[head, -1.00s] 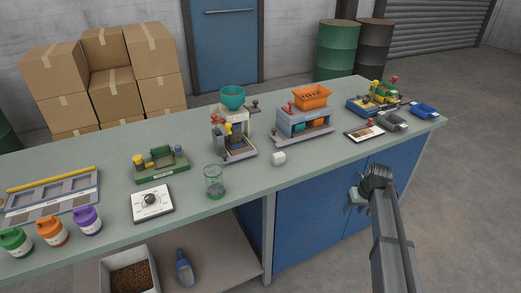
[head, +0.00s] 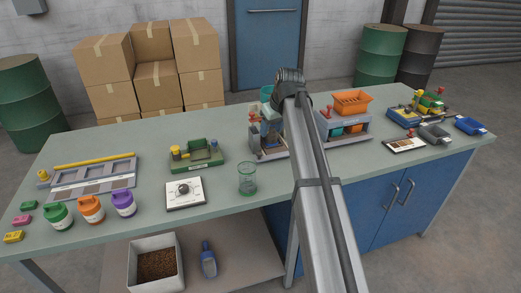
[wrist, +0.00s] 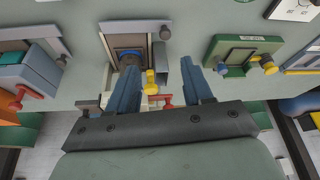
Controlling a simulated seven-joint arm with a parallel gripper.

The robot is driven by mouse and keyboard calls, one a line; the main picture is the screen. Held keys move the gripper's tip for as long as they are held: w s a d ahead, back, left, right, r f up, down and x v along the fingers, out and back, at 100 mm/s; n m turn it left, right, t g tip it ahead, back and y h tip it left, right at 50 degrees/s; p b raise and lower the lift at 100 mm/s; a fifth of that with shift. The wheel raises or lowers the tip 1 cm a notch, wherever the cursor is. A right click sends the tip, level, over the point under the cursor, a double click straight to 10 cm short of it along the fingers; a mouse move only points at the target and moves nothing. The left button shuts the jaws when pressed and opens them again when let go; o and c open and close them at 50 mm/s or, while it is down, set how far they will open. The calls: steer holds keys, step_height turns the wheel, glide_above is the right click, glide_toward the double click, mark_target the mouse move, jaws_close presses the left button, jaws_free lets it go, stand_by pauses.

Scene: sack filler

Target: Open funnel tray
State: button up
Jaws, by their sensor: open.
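In the wrist view the filler (wrist: 112,55) shows a grey frame, a dark recess with a blue ring, a yellow knob (wrist: 151,82) and a red handle (wrist: 167,100). I cannot tell which part is the funnel tray. My gripper (wrist: 160,65) is open and empty above the filler. The yellow knob appears between its fingers; contact is not visible.
An orange-hopper machine (head: 351,103) stands close on the right. A green fixture (head: 197,154), a glass jar (head: 247,179) and a white dial plate (head: 185,193) are to the left. Several lidded pots line the front left. Bare bench lies between them.

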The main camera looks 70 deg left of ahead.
steer(key=s, duration=0.1)
glide_toward(259, 152)
steer(key=x, duration=0.7)
steer(key=shift+s+f, duration=0.1)
steer(key=shift+f, duration=0.25)
jaws_close()
stand_by(0.3)
